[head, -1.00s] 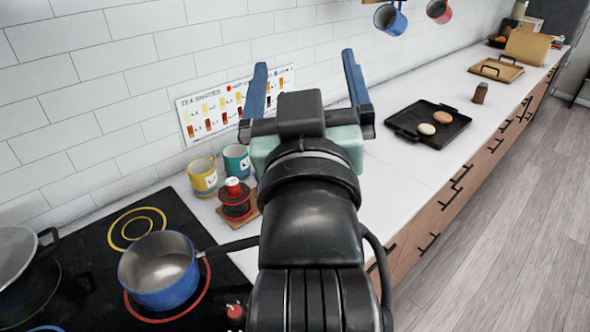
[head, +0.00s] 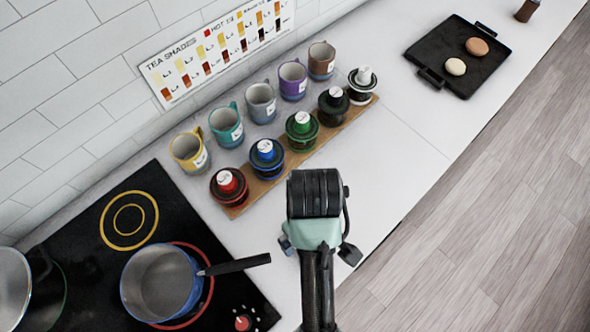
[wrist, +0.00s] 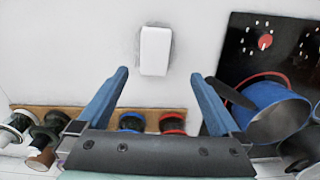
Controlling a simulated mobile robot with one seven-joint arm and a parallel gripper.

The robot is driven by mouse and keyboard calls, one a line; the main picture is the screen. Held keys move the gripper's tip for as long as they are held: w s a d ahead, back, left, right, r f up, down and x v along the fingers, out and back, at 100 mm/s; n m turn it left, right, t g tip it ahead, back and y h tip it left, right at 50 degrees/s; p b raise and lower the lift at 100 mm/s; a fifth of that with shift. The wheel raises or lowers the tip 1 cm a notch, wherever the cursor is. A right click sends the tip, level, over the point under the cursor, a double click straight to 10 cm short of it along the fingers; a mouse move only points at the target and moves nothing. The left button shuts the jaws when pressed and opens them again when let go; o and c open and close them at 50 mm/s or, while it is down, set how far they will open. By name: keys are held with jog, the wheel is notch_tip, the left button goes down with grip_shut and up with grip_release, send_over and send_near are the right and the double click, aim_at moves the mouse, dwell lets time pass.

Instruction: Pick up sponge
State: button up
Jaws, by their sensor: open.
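A white rectangular block (wrist: 155,50), which looks like the sponge, lies on the pale counter in the wrist view. It is beyond the fingertips and about midway between them, apart from both. My gripper (wrist: 160,73) is open and empty, with its two blue fingers spread wide. In the head view my gripper (head: 318,248) points down over the counter near the stove's right side. The block does not show in the head view, where my arm covers part of the counter.
A blue saucepan (head: 161,284) stands on the black stove (head: 110,200), its handle reaching toward my gripper. A black tray (head: 455,50) with two round items sits at the upper right. Counter (head: 405,150) before it is clear.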

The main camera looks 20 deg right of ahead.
notch_tip(320, 180, down, 7)
jog(key=shift+w+d+r+b, duration=0.1)
jog(key=shift+w+b, duration=0.05)
jog(key=shift+b, duration=0.3)
jog(key=shift+w+d+f+p, duration=0.15)
jog(key=shift+f+p, duration=0.2)
jog(key=shift+f, duration=1.15)
jog(key=shift+w+d+f+p, duration=0.15)
jog(key=shift+f+p, duration=0.15)
jog(key=shift+f, duration=1.2)
jog(key=shift+s, duration=0.1)
jog(key=c, duration=1.3)
